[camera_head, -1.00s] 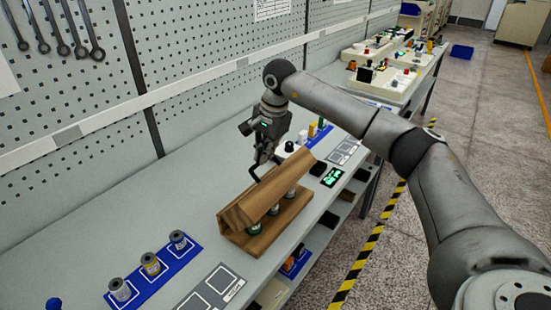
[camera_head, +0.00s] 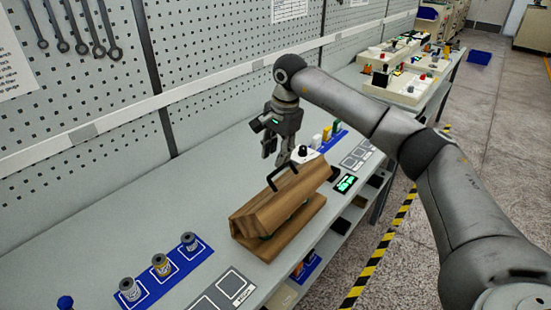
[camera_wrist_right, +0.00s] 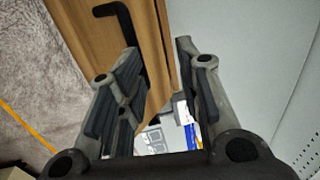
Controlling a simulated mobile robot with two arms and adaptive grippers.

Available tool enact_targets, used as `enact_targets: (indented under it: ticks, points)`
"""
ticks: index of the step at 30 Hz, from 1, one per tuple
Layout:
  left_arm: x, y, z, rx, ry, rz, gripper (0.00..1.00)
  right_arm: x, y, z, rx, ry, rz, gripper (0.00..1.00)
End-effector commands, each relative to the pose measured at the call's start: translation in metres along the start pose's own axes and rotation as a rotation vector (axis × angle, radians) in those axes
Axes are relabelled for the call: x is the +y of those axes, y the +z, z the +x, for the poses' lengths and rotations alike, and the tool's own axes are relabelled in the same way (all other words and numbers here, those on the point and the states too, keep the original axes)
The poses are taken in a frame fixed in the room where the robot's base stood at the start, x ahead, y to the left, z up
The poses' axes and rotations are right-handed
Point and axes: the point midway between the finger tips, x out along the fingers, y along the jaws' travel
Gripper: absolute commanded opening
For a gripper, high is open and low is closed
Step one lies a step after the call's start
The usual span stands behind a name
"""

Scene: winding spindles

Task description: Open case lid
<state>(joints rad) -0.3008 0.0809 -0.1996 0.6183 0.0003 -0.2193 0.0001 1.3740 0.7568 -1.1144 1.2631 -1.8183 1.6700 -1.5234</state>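The wooden case (camera_head: 318,207) stands on the bench with its slanted wooden lid (camera_head: 270,212) low over its front. A narrow dark gap shows under the lid's front edge, with little of the contents visible. A black bar handle (camera_head: 284,176) stands up from the lid. My right gripper (camera_head: 277,157) is open and empty, just behind and above the handle, apart from it in the head view. In the right wrist view the gripper (camera_wrist_right: 160,85) has its fingers spread, with the handle (camera_wrist_right: 124,20) beside the left finger, not between them. My left gripper is not in view.
A blue tray (camera_head: 133,306) with several spools stands at the front left.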

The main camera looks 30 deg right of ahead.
Motion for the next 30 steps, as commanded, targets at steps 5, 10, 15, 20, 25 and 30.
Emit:
enact_targets:
  ticks: [5,10,15,20,25,30]
  points:
    - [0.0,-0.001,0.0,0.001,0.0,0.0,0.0,-0.002,0.001,-0.041,0.0,-0.002,-0.002,0.32]
    - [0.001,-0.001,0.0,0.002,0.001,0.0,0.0,-0.003,0.001,-0.071,-0.001,0.001,-0.002,0.32]
    - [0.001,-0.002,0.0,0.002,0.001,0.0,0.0,-0.003,0.002,-0.087,-0.002,0.005,-0.003,0.32]
    - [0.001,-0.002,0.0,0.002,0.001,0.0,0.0,-0.003,0.002,-0.091,-0.002,0.005,-0.003,0.32]
    - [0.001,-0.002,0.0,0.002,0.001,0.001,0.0,-0.003,0.002,-0.091,-0.002,0.005,-0.003,0.32]
    - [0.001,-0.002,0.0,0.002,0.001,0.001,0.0,-0.003,0.002,-0.091,-0.002,0.005,-0.003,0.32]
